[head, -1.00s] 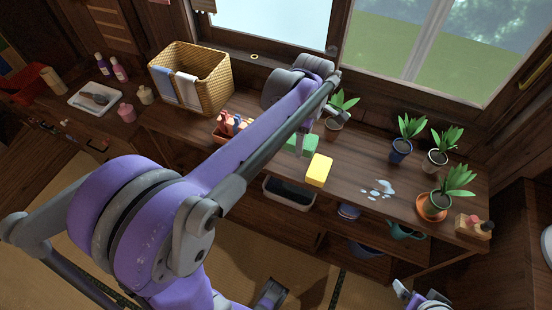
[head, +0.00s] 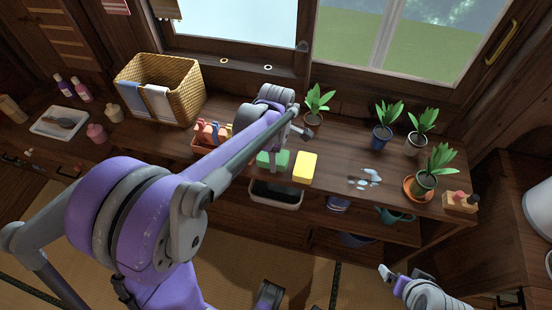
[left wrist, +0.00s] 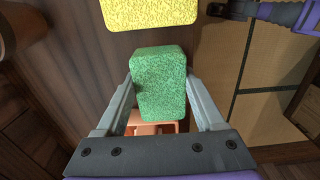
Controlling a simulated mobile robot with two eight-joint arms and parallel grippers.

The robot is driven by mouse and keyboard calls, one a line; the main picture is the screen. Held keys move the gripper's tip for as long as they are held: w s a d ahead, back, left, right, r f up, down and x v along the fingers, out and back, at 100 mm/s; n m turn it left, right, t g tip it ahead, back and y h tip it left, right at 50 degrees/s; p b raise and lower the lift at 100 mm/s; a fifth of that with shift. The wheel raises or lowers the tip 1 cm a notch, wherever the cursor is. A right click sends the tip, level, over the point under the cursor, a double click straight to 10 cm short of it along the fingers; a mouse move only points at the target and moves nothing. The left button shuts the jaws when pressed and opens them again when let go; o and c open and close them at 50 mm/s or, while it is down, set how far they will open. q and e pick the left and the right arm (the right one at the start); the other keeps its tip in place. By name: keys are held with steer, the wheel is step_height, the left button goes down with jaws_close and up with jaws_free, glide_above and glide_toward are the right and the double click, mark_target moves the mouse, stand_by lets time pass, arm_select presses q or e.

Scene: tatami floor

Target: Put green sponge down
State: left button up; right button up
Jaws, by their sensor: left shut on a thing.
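The green sponge (left wrist: 158,82) is between the two fingers of my left gripper (left wrist: 160,92) in the left wrist view, and both fingers touch its sides. In the head view the green sponge (head: 273,158) shows at the front part of the wooden counter (head: 335,170), partly hidden by my left arm. I cannot tell whether it touches the counter. A yellow sponge (head: 305,167) lies just to its right, apart from it; it also shows at the top of the left wrist view (left wrist: 150,10). My right gripper (head: 388,275) is at the bottom right, empty, its opening unclear.
An orange caddy (head: 212,132) stands left of the green sponge, and a wicker basket (head: 160,90) behind it. A window is behind. The counter between yellow sponge and spill is clear.

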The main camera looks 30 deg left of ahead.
arm_select(q)
steer(key=shift+f, duration=0.65)
steer(key=shift+f, duration=0.25)
steer(key=o, duration=1.3)
steer(key=shift+r, duration=0.1)
